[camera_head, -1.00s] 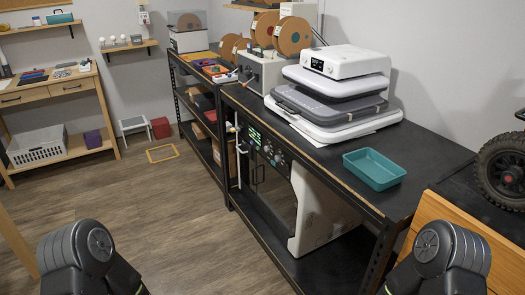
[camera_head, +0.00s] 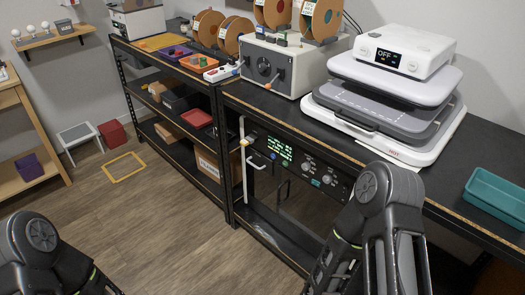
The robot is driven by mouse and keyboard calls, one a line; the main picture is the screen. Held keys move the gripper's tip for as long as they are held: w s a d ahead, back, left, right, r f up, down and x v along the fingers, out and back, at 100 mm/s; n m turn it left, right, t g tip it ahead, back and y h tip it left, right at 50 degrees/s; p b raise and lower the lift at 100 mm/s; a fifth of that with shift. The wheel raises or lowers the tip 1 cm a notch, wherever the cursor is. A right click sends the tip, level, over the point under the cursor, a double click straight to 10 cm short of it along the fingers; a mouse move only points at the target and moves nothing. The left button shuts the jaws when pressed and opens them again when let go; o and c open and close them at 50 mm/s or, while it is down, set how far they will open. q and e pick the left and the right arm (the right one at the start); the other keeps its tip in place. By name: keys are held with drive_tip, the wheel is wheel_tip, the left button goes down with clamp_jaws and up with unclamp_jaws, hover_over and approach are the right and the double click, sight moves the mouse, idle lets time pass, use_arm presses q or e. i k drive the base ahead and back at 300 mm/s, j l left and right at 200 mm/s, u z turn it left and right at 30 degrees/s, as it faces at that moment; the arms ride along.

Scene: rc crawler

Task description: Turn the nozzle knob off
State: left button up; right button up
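A black control panel (camera_head: 290,165) with a lit green display (camera_head: 279,149) is set under the bench top, on the front of a machine. Several small knobs show on it, among them a grey one (camera_head: 308,162) and another to its right (camera_head: 327,180). Their labels are too small to read, so I cannot tell which is the nozzle knob or how it is turned. My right arm stands just right of the panel and may hide part of it. My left arm is at the bottom left. Neither gripper shows.
A heat press (camera_head: 400,90) with a display reading OFF stands on the bench (camera_head: 485,145), left of a teal tray (camera_head: 497,195). A grey box (camera_head: 275,65) with spools is further left. A pale vertical bar (camera_head: 243,165) stands left of the panel.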

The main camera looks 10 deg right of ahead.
sight(306, 166)
drive_tip(key=i+j, duration=0.3)
drive_tip(key=j, duration=0.15)
drive_tip(key=i+j, duration=0.35)
drive_tip(key=j+z, duration=0.05)
drive_tip(key=j, duration=0.05)
